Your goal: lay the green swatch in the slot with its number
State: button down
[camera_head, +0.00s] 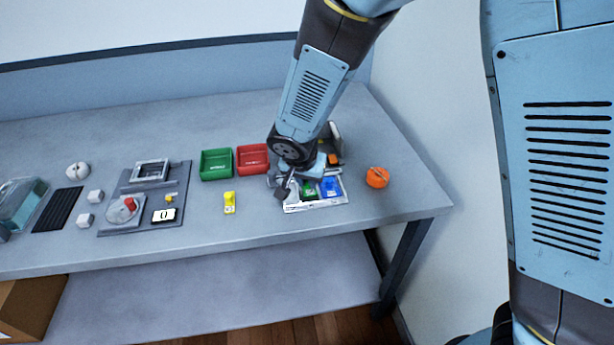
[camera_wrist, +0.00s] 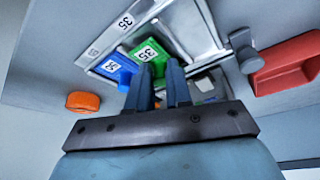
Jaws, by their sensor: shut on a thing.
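The green swatch (camera_wrist: 148,52) bears the number 35 and shows in the wrist view at the tips of my gripper (camera_wrist: 160,68). The gripper is shut on its near edge, with a narrow gap between the fingers. In the head view the green swatch (camera_head: 310,191) is partly covered by my gripper (camera_head: 290,190). A white-grey tray (camera_head: 302,207) lies under them; its rim (camera_wrist: 180,22) carries a label 35 (camera_wrist: 125,22) and a second, hard-to-read label (camera_wrist: 93,52). I cannot tell whether the green swatch touches the tray. A blue swatch (camera_wrist: 118,68) lies beside the green one; its number is unclear.
An orange round object (camera_head: 377,177) stands right of the tray. A red bin (camera_head: 252,158) and a green bin (camera_head: 216,164) stand to the left. A yellow piece (camera_head: 229,203) is left of the tray. A grey fixture plate (camera_head: 180,180) lies farther left. The wall is at right.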

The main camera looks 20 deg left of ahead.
jog(key=shift+s+f, duration=0.2)
jog(key=shift+s, duration=0.25)
dwell(0.7)
dwell(0.6)
jog(key=c, duration=1)
grip_release()
jog(key=shift+o, duration=0.2)
jog(key=shift+a, duration=0.1)
jog(key=shift+c, duration=1)
jog(key=shift+o, duration=0.2)
